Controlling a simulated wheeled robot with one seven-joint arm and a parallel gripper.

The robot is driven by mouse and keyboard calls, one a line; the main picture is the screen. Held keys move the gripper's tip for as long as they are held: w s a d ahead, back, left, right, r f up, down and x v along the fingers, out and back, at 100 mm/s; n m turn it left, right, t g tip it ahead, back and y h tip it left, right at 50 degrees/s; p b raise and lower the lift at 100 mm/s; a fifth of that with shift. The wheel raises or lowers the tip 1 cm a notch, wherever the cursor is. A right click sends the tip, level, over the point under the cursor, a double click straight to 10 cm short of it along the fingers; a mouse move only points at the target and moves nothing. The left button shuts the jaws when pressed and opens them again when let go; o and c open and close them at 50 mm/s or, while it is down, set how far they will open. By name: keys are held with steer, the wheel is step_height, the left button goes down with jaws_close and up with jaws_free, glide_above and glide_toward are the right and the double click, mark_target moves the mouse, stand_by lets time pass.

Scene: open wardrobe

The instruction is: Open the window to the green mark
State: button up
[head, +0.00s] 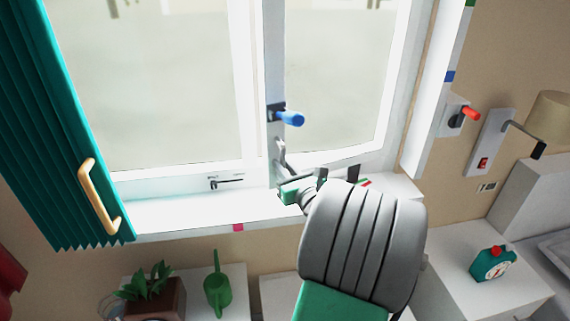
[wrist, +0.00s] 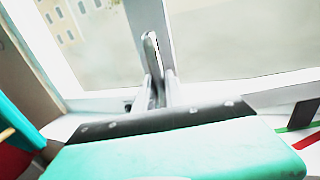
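The window's right sash (head: 330,75) has a white frame with a blue lever handle (head: 290,117) on its left stile, pointing right. My gripper (head: 283,153) is at the lower part of that stile, below the blue handle. In the wrist view, its grey fingers (wrist: 160,88) reach to the stile (wrist: 150,15) and are close together. A narrow grey upright piece shows at their tips; whether they clamp it, I cannot tell. A green mark (wrist: 297,125) lies on the sill to the right, beside a red mark (wrist: 308,140). My wrist partly hides these marks in the head view.
A teal curtain (head: 60,120) with a wooden handle (head: 98,195) hangs at left. A plant (head: 150,285) and green watering can (head: 217,285) stand below. A red-handled fitting (head: 468,114), a switch (head: 484,163) and a lamp (head: 550,118) are at right.

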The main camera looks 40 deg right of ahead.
steer(key=o, duration=0.5)
steer(key=b+v, duration=0.1)
steer(key=v, duration=0.6)
steer(key=shift+s+a, duration=0.1)
steer(key=shift+s, duration=0.3)
